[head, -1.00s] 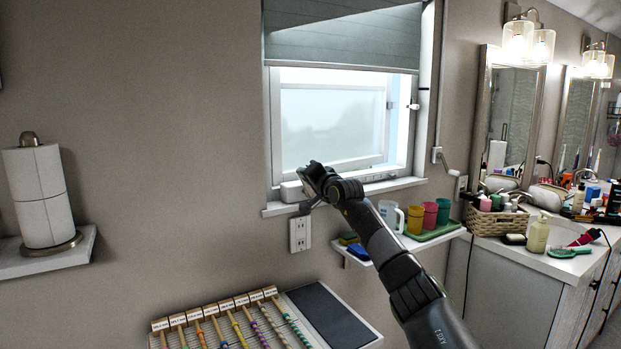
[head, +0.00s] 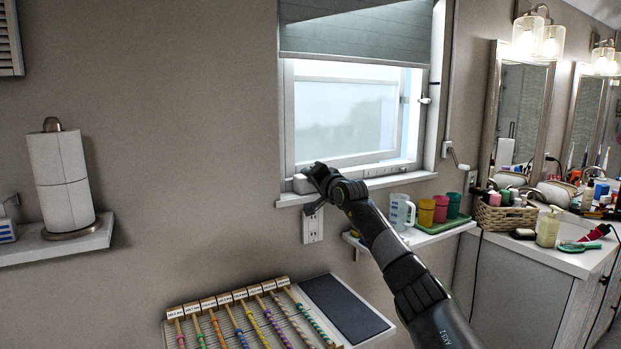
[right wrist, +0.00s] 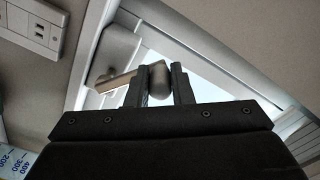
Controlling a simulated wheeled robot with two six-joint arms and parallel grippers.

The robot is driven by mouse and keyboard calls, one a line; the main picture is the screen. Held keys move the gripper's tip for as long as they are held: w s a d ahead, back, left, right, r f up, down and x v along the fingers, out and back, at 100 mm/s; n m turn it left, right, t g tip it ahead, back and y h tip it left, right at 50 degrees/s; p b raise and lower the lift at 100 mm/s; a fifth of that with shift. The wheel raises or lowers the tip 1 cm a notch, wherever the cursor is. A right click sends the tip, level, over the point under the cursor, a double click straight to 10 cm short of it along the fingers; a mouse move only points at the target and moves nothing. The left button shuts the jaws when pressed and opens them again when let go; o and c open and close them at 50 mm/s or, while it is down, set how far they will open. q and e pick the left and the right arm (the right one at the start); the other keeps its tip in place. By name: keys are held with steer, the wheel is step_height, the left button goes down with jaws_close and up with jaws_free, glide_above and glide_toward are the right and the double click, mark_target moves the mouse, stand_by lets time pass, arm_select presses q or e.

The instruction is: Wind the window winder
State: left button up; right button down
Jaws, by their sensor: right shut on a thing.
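The window (head: 345,115) is in the upper middle of the head view, with a pale frame and frosted-looking glass. A white winder housing (head: 302,184) sits at the left end of its sill. In the right wrist view the winder's crank arm (right wrist: 114,82) comes off its base (right wrist: 115,50) and ends in a rounded grey knob (right wrist: 160,78). My right gripper (head: 318,178) is at the winder, and its fingers (right wrist: 161,88) are shut on the knob, one on each side. My arm hides part of the sill in the head view. My left gripper is not in view.
An outlet (head: 312,225) is on the wall below the sill. A small shelf (head: 365,245) with a jug (head: 400,212) and coloured cups is close to my right arm. A rack of striped sticks (head: 250,315) lies below. A half-lowered blind (head: 355,35) covers the window's top.

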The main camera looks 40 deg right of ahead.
steer(key=shift+f, duration=0.2)
steer(key=c, duration=1.3)
jaws_free()
steer(key=shift+d, duration=0.1)
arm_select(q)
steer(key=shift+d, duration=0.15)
arm_select(e)
steer(key=shift+r, duration=0.1)
steer(key=shift+s, duration=0.1)
arm_select(q)
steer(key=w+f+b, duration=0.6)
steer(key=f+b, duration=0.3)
steer(key=b, duration=0.6)
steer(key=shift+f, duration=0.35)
arm_select(e)
steer(key=shift+v, duration=8.55)
